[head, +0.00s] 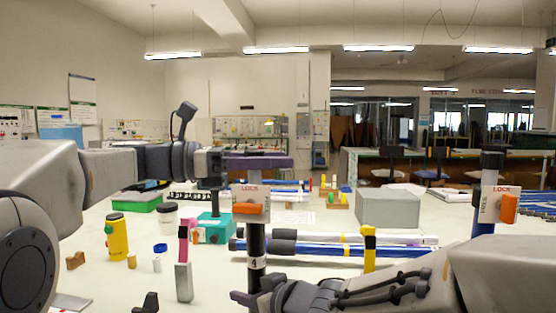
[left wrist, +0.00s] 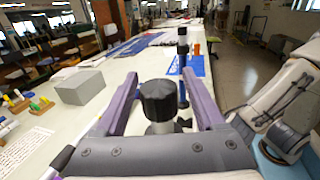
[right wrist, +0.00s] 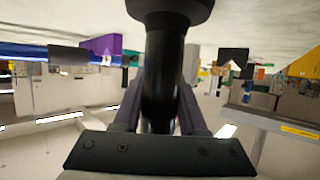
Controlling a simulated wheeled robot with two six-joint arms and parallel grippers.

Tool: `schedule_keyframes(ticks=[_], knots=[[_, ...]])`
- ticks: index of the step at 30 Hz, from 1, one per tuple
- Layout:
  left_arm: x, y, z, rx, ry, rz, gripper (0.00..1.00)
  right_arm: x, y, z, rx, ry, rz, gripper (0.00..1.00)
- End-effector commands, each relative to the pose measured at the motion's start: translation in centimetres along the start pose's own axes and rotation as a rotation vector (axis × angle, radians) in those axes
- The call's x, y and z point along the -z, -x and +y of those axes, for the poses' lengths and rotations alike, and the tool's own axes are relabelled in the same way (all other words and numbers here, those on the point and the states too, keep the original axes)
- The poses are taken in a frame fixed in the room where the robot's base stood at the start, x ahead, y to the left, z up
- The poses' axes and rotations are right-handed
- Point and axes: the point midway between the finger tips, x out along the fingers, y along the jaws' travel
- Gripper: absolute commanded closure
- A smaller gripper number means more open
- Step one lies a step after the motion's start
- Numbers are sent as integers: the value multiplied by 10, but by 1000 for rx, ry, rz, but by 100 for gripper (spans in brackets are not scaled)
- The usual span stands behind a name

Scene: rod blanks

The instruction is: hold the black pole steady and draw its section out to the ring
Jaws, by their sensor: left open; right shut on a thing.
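The black pole (head: 256,238) stands upright near the middle of the head view. It carries a white band marked 4 and a LOCK plate with an orange lever (head: 252,208). My left gripper (head: 286,162) is open at the top of the pole. In the left wrist view the pole's black cap (left wrist: 160,100) sits between its spread purple fingers, with gaps at both sides. My right gripper (head: 246,298) is shut on the lower part of the pole, which also fills the middle of the right wrist view (right wrist: 165,70). I cannot pick out a separate ring.
A blue pole (head: 484,222) with its own LOCK plate stands at the right. Blue and white rods (head: 330,248) lie behind the black pole. A grey box (head: 388,208), a teal block (head: 212,228), a yellow bottle (head: 117,237) and a pink-topped post (head: 184,270) stand on the table.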

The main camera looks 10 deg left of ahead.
Motion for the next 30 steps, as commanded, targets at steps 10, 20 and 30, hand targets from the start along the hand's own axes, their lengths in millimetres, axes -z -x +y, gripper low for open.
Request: schedule_keyframes(ticks=[10, 20, 30], knots=[[0, -3, 0, -1, 0, 0, 40, 0, 0, 0, 0, 0, 0, 100], [0, -2, 0, -1, 0, 0, 100, 0, 0, 0, 0, 0, 0, 100], [0, -2, 0, -1, 0, 0, 100, 0, 0, 0, 0, -1, 0, 100]])
